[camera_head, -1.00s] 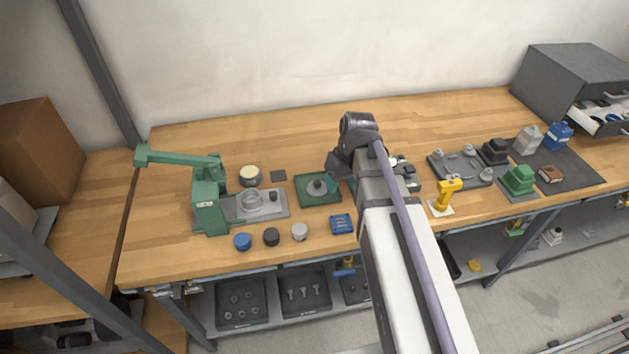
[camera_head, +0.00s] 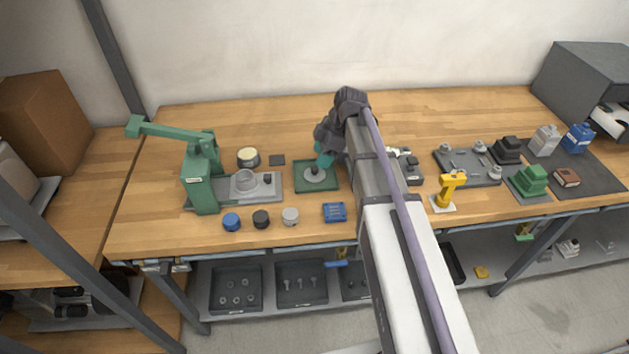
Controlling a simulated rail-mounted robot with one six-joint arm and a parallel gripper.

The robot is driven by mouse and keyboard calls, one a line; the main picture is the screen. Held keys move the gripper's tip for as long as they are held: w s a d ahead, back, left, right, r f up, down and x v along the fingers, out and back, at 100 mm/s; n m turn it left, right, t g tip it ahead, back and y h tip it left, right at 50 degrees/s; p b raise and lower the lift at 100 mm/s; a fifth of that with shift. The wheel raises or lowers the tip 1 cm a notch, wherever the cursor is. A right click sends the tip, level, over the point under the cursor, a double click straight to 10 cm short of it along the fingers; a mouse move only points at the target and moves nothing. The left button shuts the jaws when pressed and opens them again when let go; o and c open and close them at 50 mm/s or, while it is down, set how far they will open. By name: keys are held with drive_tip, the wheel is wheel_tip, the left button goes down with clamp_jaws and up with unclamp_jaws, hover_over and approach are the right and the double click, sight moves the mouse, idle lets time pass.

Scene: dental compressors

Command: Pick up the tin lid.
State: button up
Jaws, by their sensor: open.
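My gripper (camera_head: 322,162), with teal fingers, points down over the green square mat (camera_head: 302,187) in the middle of the bench. It is open, and its fingertips are at or just above a round grey disc (camera_head: 318,177) with a dark knob that lies on the mat. Contact cannot be told.
A green press (camera_head: 200,185) stands on the left. Blue, black and light grey round caps (camera_head: 261,219) and a blue block (camera_head: 334,212) line the front edge. A yellow tool (camera_head: 450,188) and a grey tray (camera_head: 467,165) are to the right. The back of the bench is clear.

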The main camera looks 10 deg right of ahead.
sight(315, 168)
drive_tip(key=b+x, duration=0.5)
drive_tip(key=shift+s+d+f, duration=0.1)
drive_tip(key=shift+s+f, duration=0.1)
drive_tip(key=shift+r, duration=0.25)
clamp_jaws()
